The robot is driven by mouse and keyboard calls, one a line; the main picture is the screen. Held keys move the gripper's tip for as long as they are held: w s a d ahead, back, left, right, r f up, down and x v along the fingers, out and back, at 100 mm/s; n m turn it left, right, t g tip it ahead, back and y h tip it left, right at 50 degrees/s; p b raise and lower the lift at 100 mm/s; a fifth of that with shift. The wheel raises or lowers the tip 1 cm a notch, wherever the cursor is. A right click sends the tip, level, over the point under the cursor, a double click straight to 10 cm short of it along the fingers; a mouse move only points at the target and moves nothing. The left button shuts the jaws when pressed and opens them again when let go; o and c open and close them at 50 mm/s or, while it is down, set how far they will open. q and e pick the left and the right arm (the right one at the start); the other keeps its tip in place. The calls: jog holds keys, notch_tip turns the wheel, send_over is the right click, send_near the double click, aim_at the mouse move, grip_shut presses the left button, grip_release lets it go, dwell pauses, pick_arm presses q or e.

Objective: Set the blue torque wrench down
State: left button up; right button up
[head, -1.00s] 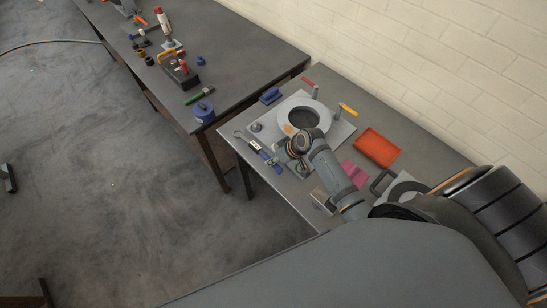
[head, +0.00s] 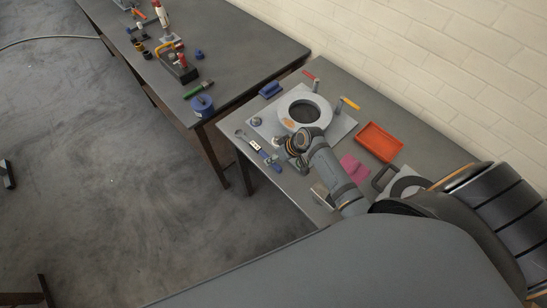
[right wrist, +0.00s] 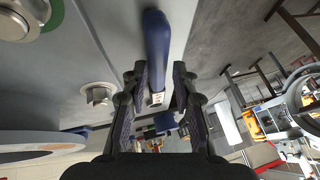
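The blue torque wrench (head: 257,148) lies along the near left edge of the grey bench, beside the plate with the ring. Its metal head points to the far left and its blue handle toward my right gripper (head: 284,157). In the right wrist view the blue handle (right wrist: 157,45) runs between the two fingers of my right gripper (right wrist: 159,72). Narrow gaps show on both sides of the handle, so the fingers look open around it. The wrench appears to rest on the bench, though contact beneath is hidden. My left gripper is out of view.
A thick grey ring (head: 288,102) stands on a plate just behind the wrench. Knobs and upright tools with red and yellow handles (head: 349,102) stand around it. An orange tray (head: 372,152) and a pink pad (head: 349,170) lie to the right. The bench edge is close.

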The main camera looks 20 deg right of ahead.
dwell(0.3)
jog(key=o, duration=0.5)
jog(key=shift+o, duration=0.2)
jog(key=v, duration=1.2)
